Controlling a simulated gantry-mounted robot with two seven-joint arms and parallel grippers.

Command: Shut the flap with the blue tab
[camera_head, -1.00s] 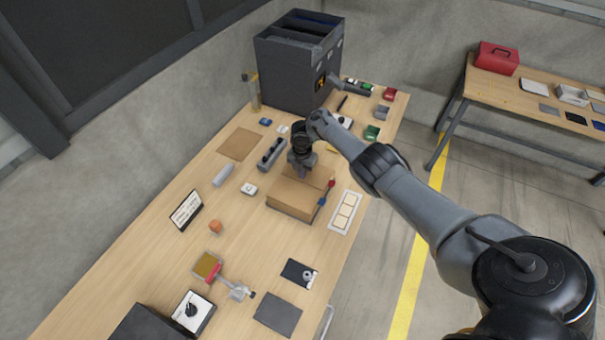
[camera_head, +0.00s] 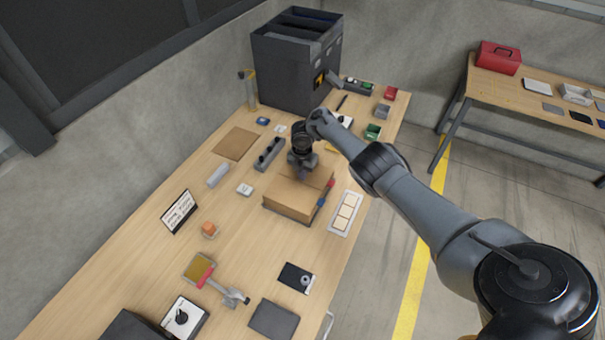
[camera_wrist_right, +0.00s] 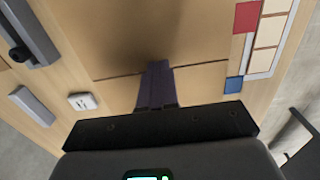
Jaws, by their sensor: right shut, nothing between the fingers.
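A brown cardboard box (camera_head: 289,199) stands on the wooden table under my right gripper. A red tab (camera_head: 332,183) and a blue tab (camera_head: 321,202) sit along its right side. In the wrist view, the blue tab (camera_wrist_right: 234,84) is beside the near flap (camera_wrist_right: 205,84) and the red tab (camera_wrist_right: 247,17) beside the far one. Both flaps look about level; I cannot tell if they lie fully flat. My right gripper (camera_head: 302,176) is shut and empty over the box top. Its fingertips (camera_wrist_right: 157,64) are by the seam between the flaps; contact is unclear. My left gripper is out of view.
A dark rail with knobs (camera_head: 269,154) and a small white block (camera_head: 244,190) lie left of the box. A white card strip (camera_head: 345,213) lies close on its right. A tall grey bin unit (camera_head: 290,75) stands behind. Table front of the box is partly clear.

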